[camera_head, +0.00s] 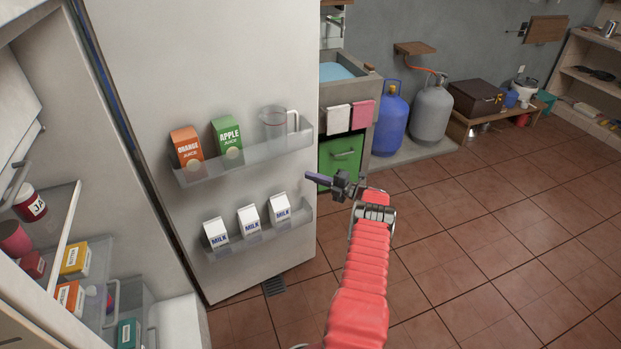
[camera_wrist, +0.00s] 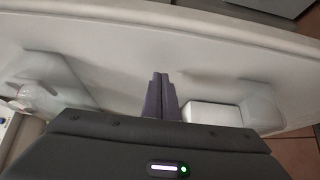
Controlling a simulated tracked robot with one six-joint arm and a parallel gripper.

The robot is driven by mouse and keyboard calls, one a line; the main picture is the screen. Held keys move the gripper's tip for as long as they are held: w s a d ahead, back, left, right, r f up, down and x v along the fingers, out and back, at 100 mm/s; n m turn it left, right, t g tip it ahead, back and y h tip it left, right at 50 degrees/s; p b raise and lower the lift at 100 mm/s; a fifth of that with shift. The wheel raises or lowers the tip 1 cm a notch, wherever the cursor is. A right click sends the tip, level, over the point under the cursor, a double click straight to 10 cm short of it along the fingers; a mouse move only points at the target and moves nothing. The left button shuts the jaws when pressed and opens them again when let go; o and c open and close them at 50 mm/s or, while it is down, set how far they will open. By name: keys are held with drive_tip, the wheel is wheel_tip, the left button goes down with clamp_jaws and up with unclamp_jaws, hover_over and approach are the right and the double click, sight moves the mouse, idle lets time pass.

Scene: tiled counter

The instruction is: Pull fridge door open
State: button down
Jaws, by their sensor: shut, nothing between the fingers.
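The fridge door (camera_head: 200,65) stands open, its white inner side facing the body camera. Its upper clear shelf (camera_head: 240,160) holds an orange juice carton (camera_head: 187,147), a green apple juice carton (camera_head: 228,138) and a clear pitcher (camera_head: 272,124). Three milk cartons (camera_head: 249,220) stand on the lower shelf. My gripper (camera_head: 318,178) is at the door's free edge, on its right, with slim dark fingers pointing left. In the wrist view the fingers (camera_wrist: 160,92) are together and empty, in front of the door's white inner panel (camera_wrist: 100,50). Whether they touch it I cannot tell.
The open fridge interior with shelves (camera_head: 65,225) and jars and boxes is at the left. Behind the door are a sink unit (camera_head: 345,95), a green cabinet front (camera_head: 341,160), and blue (camera_head: 389,118) and grey gas cylinders (camera_head: 430,112). Tiled floor (camera_head: 500,240) at the right is clear.

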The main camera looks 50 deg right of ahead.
drive_tip(key=shift+s, duration=0.1)
drive_tip(key=v, duration=1.4)
idle(0.6)
